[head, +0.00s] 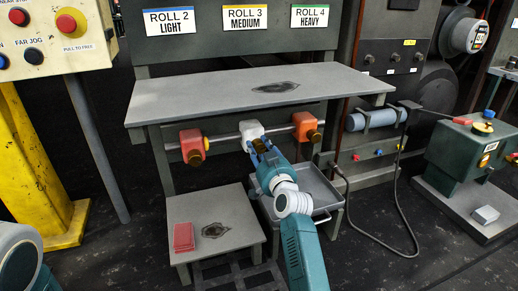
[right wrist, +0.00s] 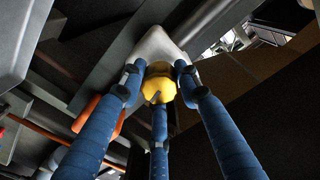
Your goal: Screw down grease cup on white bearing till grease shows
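The white bearing (head: 251,130) sits on the shaft under the bench, between two orange bearings (head: 191,146). In the right wrist view the white bearing (right wrist: 158,46) is above a yellow grease cup (right wrist: 158,88). My right gripper (head: 258,149) reaches up to the white bearing from below. In the right wrist view its blue fingers (right wrist: 158,80) surround the cup on the left, right and near side. I cannot tell whether they press on it. No grease is discernible at the bearing. My left gripper is out of view.
The grey bench top (head: 180,98) overhangs the shaft. A grey tray (head: 325,192) stands beside my right arm. A low stand (head: 185,208) holds a red stack (head: 184,237). A green machine (head: 455,153) with a hanging cable stands at right.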

